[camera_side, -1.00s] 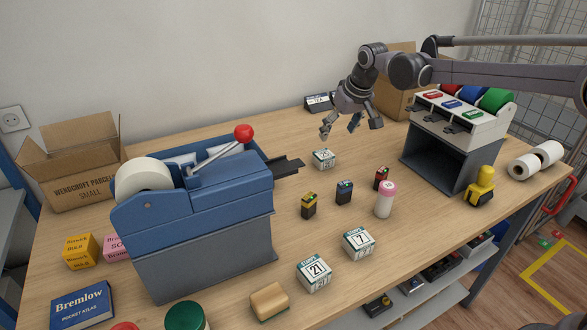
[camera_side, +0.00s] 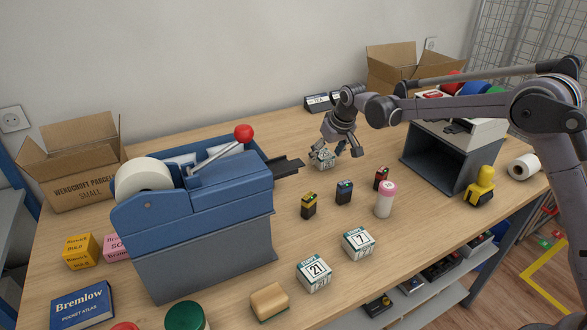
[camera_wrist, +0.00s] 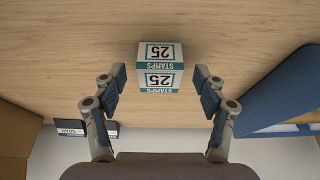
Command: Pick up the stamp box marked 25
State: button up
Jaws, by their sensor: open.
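The stamp box marked 25 (camera_wrist: 160,66) is a small white and teal box on the wooden counter. In the wrist view it sits between the two fingertips of my gripper (camera_wrist: 160,88), a little beyond them, with a gap on both sides. The fingers are open and hold nothing. In the side view my gripper (camera_side: 338,152) is low over the counter, its fingers around the box (camera_side: 322,158), which they partly cover.
A blue tape dispenser (camera_side: 195,220) with a red-knobbed lever stands at left. The counter around the box is clear.

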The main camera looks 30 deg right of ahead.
jog(key=shift+w+f, duration=0.25)
jog(key=shift+f, duration=0.4)
jog(key=c, duration=1.3)
jog(key=shift+o, duration=0.2)
